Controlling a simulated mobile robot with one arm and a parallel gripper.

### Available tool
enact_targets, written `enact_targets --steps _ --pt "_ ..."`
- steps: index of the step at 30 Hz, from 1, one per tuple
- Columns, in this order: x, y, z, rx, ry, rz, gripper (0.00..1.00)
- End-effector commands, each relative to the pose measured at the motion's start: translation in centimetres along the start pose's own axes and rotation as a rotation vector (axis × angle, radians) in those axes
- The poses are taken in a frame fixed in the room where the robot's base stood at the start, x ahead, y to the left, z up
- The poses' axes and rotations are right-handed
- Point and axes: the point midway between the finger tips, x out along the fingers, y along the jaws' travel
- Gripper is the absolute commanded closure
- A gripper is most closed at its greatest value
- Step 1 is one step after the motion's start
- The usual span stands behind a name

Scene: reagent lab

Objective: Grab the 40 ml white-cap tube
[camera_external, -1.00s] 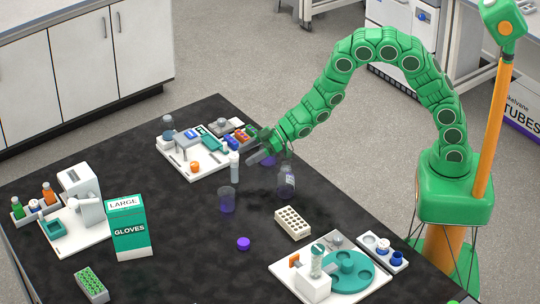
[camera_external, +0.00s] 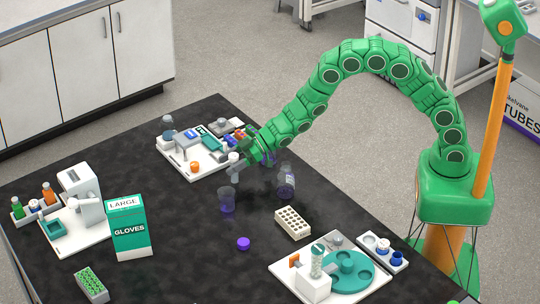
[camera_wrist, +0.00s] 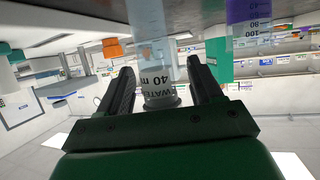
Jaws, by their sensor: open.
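The white-cap tube (camera_external: 233,157) stands on the dark bench by the front right corner of the white tray. In the wrist view the tube (camera_wrist: 160,86) shows a white band marked 40 and WATER. My gripper (camera_external: 240,166) is at the tube, low over the bench. In the wrist view its two dark fingers (camera_wrist: 162,66) are apart, one on each side of the tube. I cannot see clear contact on either side.
The white tray (camera_external: 181,170) with several small items lies behind left. A beige rack (camera_external: 292,222) and purple cap (camera_external: 243,243) lie nearer. Bench front centre is clear.

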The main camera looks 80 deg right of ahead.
Motion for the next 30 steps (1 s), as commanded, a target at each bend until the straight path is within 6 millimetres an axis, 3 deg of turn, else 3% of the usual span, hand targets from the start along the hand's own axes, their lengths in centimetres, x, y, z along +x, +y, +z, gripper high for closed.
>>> enact_targets --steps 8,19,30 --pt "0.4 0.01 0.1 0.001 -0.002 0.0 0.35" --pt "0.38 0.0 0.11 0.001 -0.002 0.0 0.88" --pt "0.22 0.01 -0.28 0.0 -0.002 0.001 0.88"
